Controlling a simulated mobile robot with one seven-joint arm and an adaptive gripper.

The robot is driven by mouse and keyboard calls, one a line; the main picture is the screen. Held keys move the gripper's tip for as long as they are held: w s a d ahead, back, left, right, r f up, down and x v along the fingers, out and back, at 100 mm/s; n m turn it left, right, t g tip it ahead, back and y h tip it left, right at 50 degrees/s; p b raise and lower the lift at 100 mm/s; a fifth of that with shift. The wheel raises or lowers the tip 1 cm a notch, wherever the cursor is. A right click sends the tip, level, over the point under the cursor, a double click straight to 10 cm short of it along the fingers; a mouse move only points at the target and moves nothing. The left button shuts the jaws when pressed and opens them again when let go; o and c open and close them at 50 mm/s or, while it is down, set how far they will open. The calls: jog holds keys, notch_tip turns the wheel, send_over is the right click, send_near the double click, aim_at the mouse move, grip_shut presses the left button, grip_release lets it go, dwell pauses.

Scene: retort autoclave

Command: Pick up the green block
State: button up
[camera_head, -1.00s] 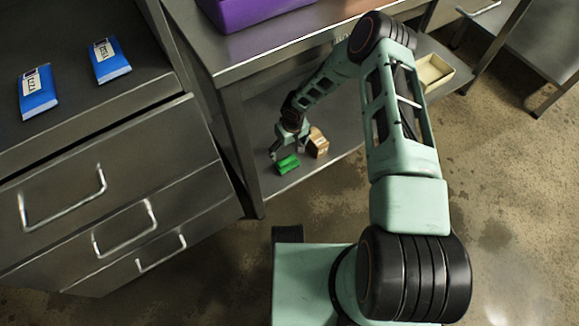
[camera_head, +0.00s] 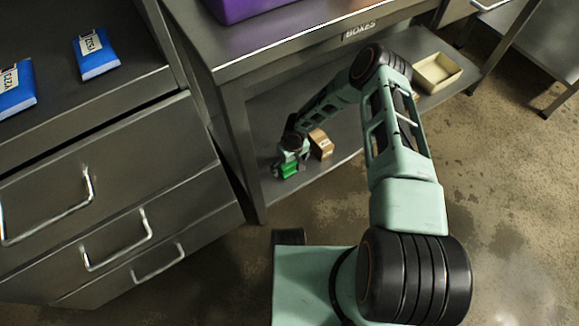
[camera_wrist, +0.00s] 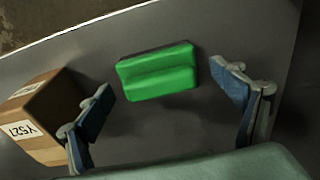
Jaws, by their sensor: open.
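The green block (camera_head: 290,170) lies on the lower shelf of the metal table, near its left end. In the wrist view the green block (camera_wrist: 158,73) shows whole, slightly tilted in the picture, ahead of the gap between my fingers. My gripper (camera_wrist: 165,90) is open, with one blue-padded finger on each side and a visible gap to the block on both sides. In the head view my gripper (camera_head: 291,166) is low over the shelf at the block and partly covers it.
A cream tray (camera_head: 437,73) sits farther right on the shelf. The tabletop (camera_head: 290,38) overhangs the shelf. Drawers (camera_head: 110,215) stand at left.

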jog(key=c, duration=1.3)
jog(key=shift+r, duration=0.15)
